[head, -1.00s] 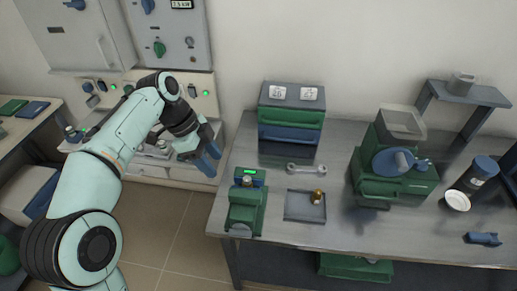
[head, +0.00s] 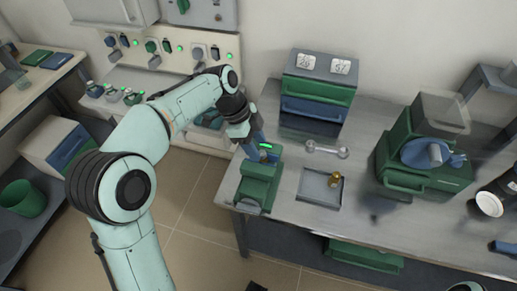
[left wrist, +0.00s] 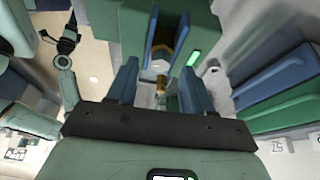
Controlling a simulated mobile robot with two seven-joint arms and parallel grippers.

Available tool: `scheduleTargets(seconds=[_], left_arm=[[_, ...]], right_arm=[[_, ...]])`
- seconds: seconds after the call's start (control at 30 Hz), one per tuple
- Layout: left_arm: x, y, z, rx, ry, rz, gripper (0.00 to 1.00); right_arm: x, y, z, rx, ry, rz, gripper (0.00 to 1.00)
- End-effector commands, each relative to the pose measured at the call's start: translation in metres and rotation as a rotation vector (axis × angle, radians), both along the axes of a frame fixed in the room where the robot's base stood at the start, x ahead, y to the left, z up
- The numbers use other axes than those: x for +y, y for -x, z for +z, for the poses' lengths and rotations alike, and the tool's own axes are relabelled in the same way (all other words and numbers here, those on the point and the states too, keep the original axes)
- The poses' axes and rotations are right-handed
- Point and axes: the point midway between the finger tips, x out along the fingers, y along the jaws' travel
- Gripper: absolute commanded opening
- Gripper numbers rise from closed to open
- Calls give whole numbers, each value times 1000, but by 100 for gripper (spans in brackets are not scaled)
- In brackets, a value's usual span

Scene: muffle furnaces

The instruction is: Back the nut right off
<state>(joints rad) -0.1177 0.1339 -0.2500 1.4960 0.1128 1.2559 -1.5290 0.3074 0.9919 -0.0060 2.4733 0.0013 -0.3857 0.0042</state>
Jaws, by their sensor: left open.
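The green fixture (head: 258,185) with a lit green display (head: 266,147) stands at the left front corner of the steel bench. In the left wrist view the fixture (left wrist: 185,28) is at the top, with a yellowish nut-like part (left wrist: 162,54) in front of its dark face. A short brass-coloured end (left wrist: 160,86) shows nearer to me, between my fingers. My left gripper (head: 260,148) is at the back of the fixture in the head view, partly hiding it. In the left wrist view the left gripper (left wrist: 159,74) has its blue fingers spread apart, with clear space on both sides of the brass end.
A grey tray (head: 308,190) holding a brass piece (head: 335,180) is right of the fixture. A wrench (head: 327,149) lies behind the tray. A drawer box (head: 318,88) stands at the back, and a green machine (head: 425,150) to the right.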

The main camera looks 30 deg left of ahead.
Motion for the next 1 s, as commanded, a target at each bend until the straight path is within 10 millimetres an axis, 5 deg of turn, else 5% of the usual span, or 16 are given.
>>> scheduleTargets(seconds=[0.5, 0.67, 1.0], left_arm=[[-7, -2, -18, -1, 0, 0, 51], [-7, -2, -18, 0, 0, 0, 0], [-7, -2, -18, -2, -1, 29, 0]], right_arm=[[0, 0, -2, 0, 0, 0, 98], [0, 0, -2, 0, 0, 0, 98], [0, 1, -4, 1, 0, 0, 98]])
